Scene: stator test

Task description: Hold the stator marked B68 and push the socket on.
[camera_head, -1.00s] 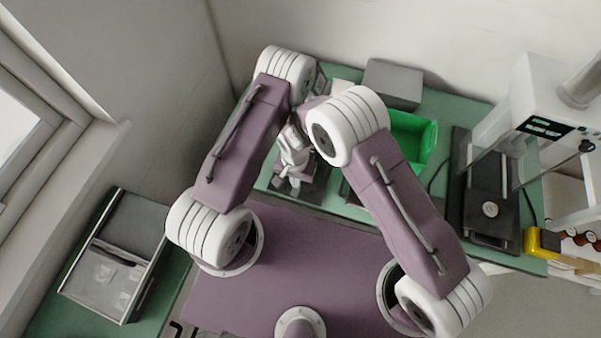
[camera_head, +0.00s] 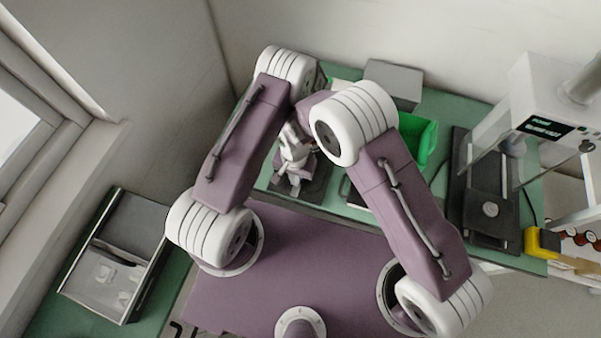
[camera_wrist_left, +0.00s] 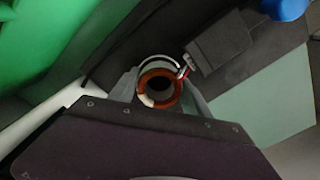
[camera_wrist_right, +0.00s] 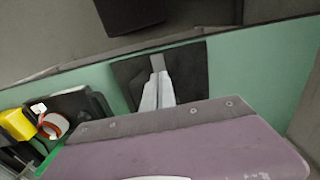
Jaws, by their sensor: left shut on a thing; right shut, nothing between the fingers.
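In the left wrist view, a ring-shaped stator (camera_wrist_left: 158,86) with copper-coloured windings sits between the fingers of my left gripper (camera_wrist_left: 160,88), which is shut on it. Red and white leads run from it to a dark grey block (camera_wrist_left: 222,45), seemingly the socket; I cannot tell if they are joined. My right gripper (camera_wrist_right: 158,66) is shut and empty, over a dark patch on the green bench; it also shows in the head view (camera_head: 294,180). A ring with orange and white parts (camera_wrist_right: 50,123) lies at the left of the right wrist view. No B68 mark is legible.
A green bin (camera_head: 428,145) and a grey box (camera_head: 394,82) stand at the back of the bench. A tester (camera_head: 545,105) with a lit display stands at the right, with a yellow block (camera_head: 541,242) near it. A tray (camera_head: 112,260) is at the left.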

